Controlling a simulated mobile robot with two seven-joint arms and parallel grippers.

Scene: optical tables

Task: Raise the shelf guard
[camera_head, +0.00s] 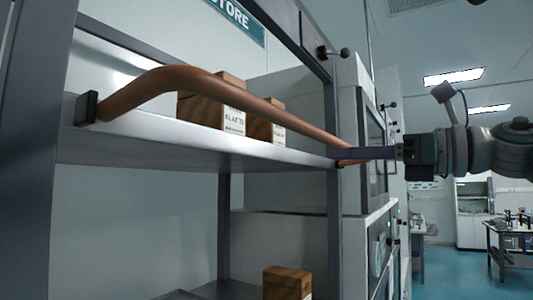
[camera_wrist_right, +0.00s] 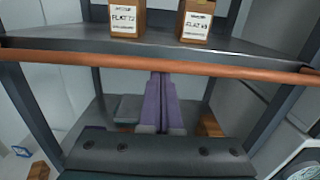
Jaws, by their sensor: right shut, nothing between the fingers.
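The shelf guard is a copper-coloured bar (camera_head: 180,77) along the front of the upper shelf (camera_head: 200,144). In the head view its left end meets a dark bracket (camera_head: 87,107), and it slants down to the right. In the wrist view the guard (camera_wrist_right: 230,69) runs across the whole picture in front of the shelf. My left gripper is not in view.
Wooden boxes with white labels (camera_head: 234,120) stand on the upper shelf behind the guard. Another box (camera_head: 286,283) sits lower down. Dark uprights (camera_head: 334,225) frame the shelf. Grey cabinets (camera_head: 290,185) stand behind, and blue floor is open at the right.

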